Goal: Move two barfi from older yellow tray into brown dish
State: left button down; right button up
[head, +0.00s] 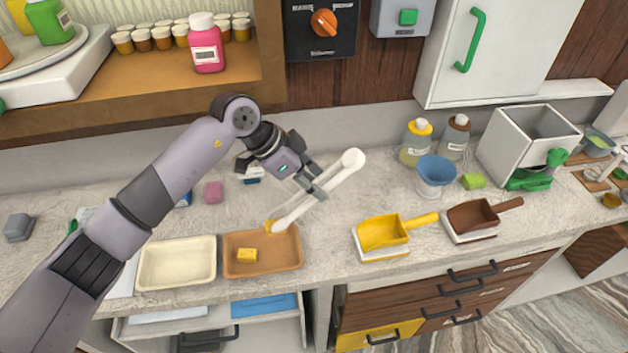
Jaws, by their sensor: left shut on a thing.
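My left gripper (316,190) is shut on white tongs (345,165), holding them slanted with the tips down to the left. The tips are over the back edge of the brown dish (290,262). A small yellow piece (269,227), apparently a barfi, shows at the tips; I cannot tell whether it touches the dish. Another yellow barfi (247,256) lies inside the dish, left of its middle. A pale yellow tray (177,263) stands just left of the dish and looks empty. My right gripper is not in view.
A yellow scoop (382,232) and a brown scoop (472,217) rest to the right. A blue bowl-shaped vessel (436,172) and capped bottles (415,143) stand behind. A drawer (215,333) is open below the tray and dish.

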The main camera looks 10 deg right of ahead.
pick_arm(q)
notch_tip(320, 180, down, 9)
jog(key=b, duration=0.7)
jog(key=shift+r+b, duration=0.15)
jog(key=shift+b, duration=0.15)
jog(key=c, duration=1.4)
grip_release()
jog(key=shift+c, duration=0.2)
jog(key=shift+r, duration=0.1)
notch_tip(320, 180, up, 10)
jog(key=p, duration=0.8)
jog(key=shift+p, duration=0.4)
